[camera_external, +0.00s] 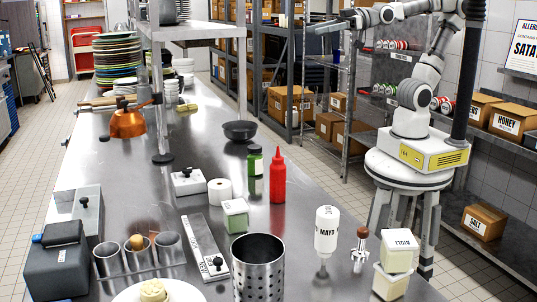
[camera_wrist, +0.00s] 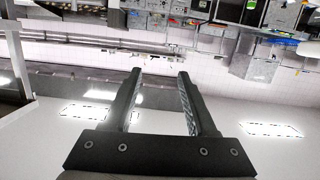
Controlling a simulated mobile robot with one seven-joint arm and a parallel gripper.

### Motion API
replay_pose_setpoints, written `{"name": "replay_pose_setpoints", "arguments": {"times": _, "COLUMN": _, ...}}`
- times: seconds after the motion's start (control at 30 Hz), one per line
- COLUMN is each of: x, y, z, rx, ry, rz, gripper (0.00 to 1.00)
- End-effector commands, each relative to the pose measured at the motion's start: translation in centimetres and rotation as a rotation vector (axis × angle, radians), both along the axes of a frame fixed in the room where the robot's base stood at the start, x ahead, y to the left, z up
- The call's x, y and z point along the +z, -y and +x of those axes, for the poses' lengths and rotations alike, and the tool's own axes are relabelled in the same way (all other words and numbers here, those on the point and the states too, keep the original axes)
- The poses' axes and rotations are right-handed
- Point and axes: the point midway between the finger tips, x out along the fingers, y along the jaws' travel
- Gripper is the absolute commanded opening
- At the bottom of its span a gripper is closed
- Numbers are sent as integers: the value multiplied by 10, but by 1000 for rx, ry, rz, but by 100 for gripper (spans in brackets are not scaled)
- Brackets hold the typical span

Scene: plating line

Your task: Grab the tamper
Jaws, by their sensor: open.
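The tamper (camera_external: 360,248), with a brown knob and a silver metal body, appears to stand upright on the steel counter (camera_external: 215,125) near its right edge. It is right of the white mayo bottle (camera_external: 326,232) and left of two stacked pale tubs (camera_external: 394,264). My gripper (camera_external: 326,27) is raised high at the top of the external view, far above and behind the tamper. In the wrist view my gripper (camera_wrist: 159,72) is open, with nothing between its two dark fingers. The tamper does not show in the wrist view.
A red squeeze bottle (camera_external: 278,176), a green-labelled jar (camera_external: 255,160) and a dark bowl (camera_external: 239,130) stand farther back. A perforated steel cylinder (camera_external: 258,270) stands at the front. An overhead steel shelf (camera_external: 195,30) covers the far counter.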

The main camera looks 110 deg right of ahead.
Motion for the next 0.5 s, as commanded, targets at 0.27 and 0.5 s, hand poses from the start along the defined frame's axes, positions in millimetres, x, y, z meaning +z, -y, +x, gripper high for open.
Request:
{"name": "replay_pose_setpoints", "arguments": {"times": 0.27, "x": -119, "y": -55, "z": 62, "rx": 179, "ry": -107, "rz": -265, "gripper": 57}}
{"name": "replay_pose_setpoints", "arguments": {"times": 0.5, "x": -235, "y": -121, "z": 79, "rx": 444, "ry": -182, "rz": -342, "gripper": 57}}
